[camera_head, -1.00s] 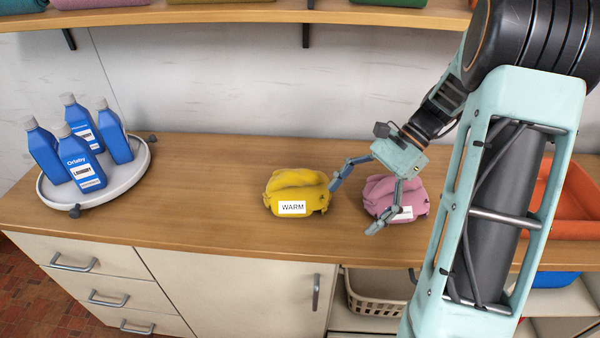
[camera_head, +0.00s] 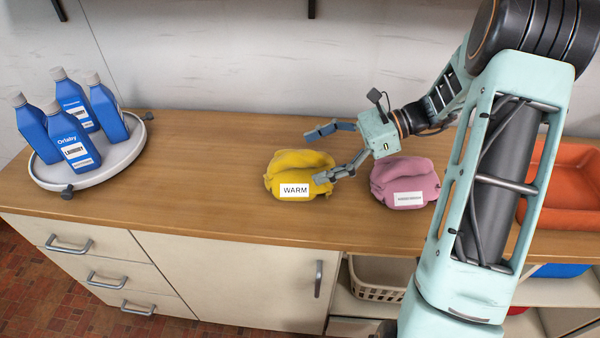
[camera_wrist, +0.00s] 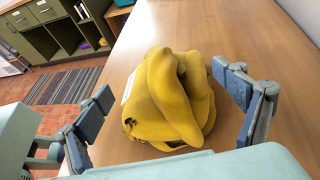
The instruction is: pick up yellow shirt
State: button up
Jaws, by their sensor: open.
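The yellow shirt (camera_head: 299,172) is a folded bundle with a white "WARM" label on its front, lying on the wooden counter. In the wrist view the yellow shirt (camera_wrist: 168,95) lies between the two spread fingers, with its label at the left edge. My gripper (camera_head: 323,155) is open and empty at the right side of the shirt, fingers pointing left. One finger is toward the back and the other overlaps the shirt's right front in the head view. In the wrist view my gripper (camera_wrist: 160,110) shows a gap on the right side of the shirt.
A pink folded bundle (camera_head: 404,180) with a label lies just right of the yellow shirt, below my gripper. Blue bottles (camera_head: 70,140) stand on a round white tray (camera_head: 100,178) at the left. An orange bin (camera_head: 560,190) is at the right. Counter between tray and shirt is clear.

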aim_at(299, 161)
jog(key=x, duration=0.4)
jog(key=shift+w+b, duration=0.15)
jog(key=shift+b, duration=0.15)
jog(key=shift+c, duration=0.4)
